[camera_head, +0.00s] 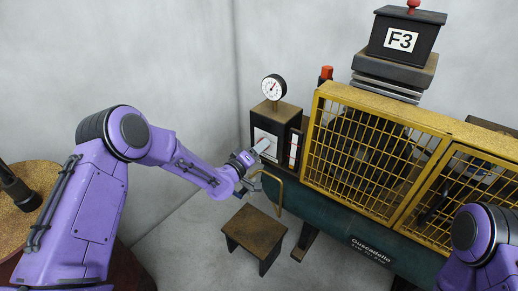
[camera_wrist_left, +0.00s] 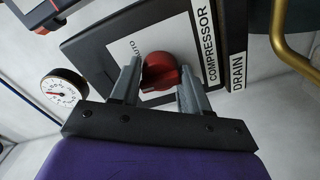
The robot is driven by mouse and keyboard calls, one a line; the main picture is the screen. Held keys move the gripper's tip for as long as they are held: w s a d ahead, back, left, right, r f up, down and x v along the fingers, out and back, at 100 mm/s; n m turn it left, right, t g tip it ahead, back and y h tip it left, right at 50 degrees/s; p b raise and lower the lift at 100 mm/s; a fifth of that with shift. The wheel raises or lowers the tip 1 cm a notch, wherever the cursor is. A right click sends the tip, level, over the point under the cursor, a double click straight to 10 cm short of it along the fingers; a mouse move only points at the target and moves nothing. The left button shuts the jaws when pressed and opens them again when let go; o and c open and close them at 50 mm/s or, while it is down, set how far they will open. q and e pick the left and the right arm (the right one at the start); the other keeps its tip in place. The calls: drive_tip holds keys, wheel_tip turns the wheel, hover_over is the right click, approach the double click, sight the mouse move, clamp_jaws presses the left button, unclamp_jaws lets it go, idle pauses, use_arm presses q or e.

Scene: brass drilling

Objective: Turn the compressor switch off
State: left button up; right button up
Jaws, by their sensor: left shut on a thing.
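The compressor switch is a red rotary knob (camera_wrist_left: 160,71) on a panel labelled COMPRESSOR (camera_wrist_left: 208,42) in the left wrist view. My left gripper (camera_head: 263,145) is at the front of the dark control box (camera_head: 287,112) below the gauge in the head view. In the left wrist view, its two grey fingers stand either side of the red knob and are shut on it. The knob is hidden behind the gripper in the head view. The setting it points to cannot be read clearly. My right gripper is out of view.
A round dial gauge (camera_head: 273,87) stands on the box. A DRAIN panel (camera_wrist_left: 237,68) is beside the switch panel. A yellow mesh guard (camera_head: 352,165) and a curved brass handle (camera_head: 274,190) are to the right and below. A small stool (camera_head: 253,233) stands on the floor.

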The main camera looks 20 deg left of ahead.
use_arm(q)
drive_tip(key=shift+f+n, duration=0.1)
drive_tip(key=shift+n, duration=0.2)
drive_tip(key=o, duration=1)
drive_tip(key=shift+s, duration=0.1)
drive_tip(key=v, duration=1)
drive_tip(key=shift+s, duration=0.2)
drive_tip(key=shift+a, duration=0.1)
